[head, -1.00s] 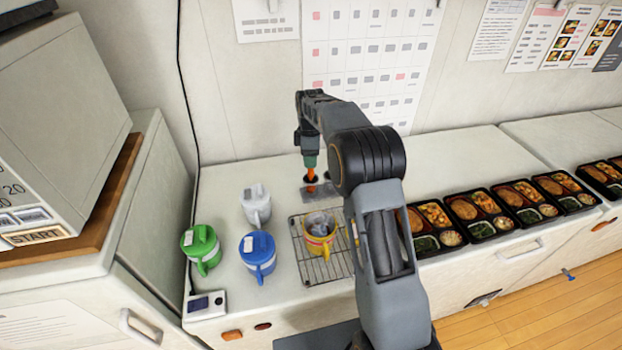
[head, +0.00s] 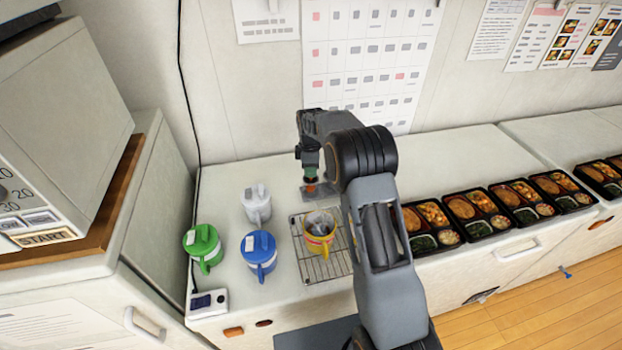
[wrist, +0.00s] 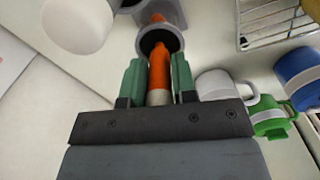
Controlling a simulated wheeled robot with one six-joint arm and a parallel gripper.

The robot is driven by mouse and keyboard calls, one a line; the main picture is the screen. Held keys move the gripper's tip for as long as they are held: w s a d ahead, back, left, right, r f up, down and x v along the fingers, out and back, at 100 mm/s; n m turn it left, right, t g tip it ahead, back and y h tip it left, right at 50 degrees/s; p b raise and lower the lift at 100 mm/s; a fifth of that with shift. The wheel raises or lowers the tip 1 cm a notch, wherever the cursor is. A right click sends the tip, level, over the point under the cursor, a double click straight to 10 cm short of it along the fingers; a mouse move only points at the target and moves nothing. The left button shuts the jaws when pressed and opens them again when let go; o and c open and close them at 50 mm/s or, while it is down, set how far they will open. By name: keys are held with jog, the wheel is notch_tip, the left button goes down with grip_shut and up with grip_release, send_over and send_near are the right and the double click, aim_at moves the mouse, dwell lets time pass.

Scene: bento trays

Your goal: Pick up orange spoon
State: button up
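The orange spoon (wrist: 159,62) stands with its handle toward my gripper in the wrist view, its far part inside a grey round holder (wrist: 175,42). My gripper (wrist: 159,78) has green fingers on both sides of the handle, with narrow gaps showing, so it looks open around it. In the head view, my gripper (head: 310,178) is low over the back of the counter, and a bit of the orange spoon (head: 310,188) shows just below it. The spoon's lower end is hidden.
A wire rack (head: 318,266) with a yellow cup (head: 319,240) is in front of the holder. White (head: 256,205), blue (head: 259,262) and green (head: 203,250) mugs stand to the left. Filled bento trays (head: 432,243) line the right. The wall is close behind.

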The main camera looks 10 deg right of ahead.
grip_shut()
jog(key=shift+r, duration=0.1)
